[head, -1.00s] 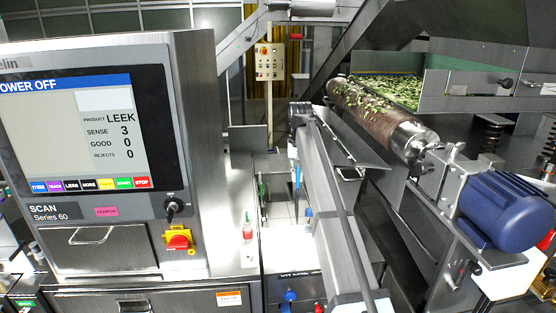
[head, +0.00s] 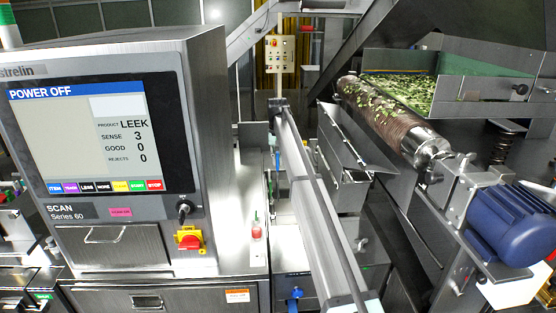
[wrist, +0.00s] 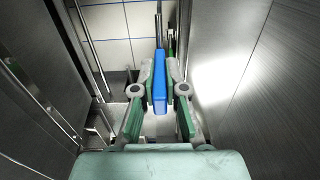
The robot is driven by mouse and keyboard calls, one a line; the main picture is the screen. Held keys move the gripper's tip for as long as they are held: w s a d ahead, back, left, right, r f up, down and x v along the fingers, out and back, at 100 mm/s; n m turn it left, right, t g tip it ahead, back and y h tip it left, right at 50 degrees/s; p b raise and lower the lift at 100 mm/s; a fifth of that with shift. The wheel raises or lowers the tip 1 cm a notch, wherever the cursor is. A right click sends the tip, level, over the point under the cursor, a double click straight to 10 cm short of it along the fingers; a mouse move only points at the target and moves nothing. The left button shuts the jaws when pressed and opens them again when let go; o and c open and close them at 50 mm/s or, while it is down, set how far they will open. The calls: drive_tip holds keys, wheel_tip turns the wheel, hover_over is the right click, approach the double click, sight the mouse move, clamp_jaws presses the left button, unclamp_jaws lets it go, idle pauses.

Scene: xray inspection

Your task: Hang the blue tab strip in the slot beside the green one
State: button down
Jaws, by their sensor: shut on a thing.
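My gripper (wrist: 159,78) is shut on the blue tab strip (wrist: 158,85), which stands lengthwise between the two fingers in the wrist view. In the head view the blue strip (head: 277,161) hangs below the far end of my arm. A thin green piece, which looks like the green tab strip (wrist: 171,46), is just beyond and right of the blue strip in the wrist view. In the head view a green piece (head: 269,186) is slightly left of and below the blue strip. The slots are too small or hidden to make out.
A roller (head: 400,125) and a blue motor (head: 510,220) are on the right. In the wrist view metal walls flank the gripper, with white tiles (wrist: 108,38) ahead.

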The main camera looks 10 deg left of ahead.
drive_tip(key=shift+f+b, duration=2.5)
drive_tip(key=shift+f, duration=6.55)
drive_tip(key=shift+f, duration=0.1)
drive_tip(key=shift+r, duration=0.25)
drive_tip(key=shift+s+a, duration=0.2)
drive_tip(key=shift+a, duration=0.65)
drive_tip(key=shift+a, duration=0.35)
drive_tip(key=shift+f, duration=1.05)
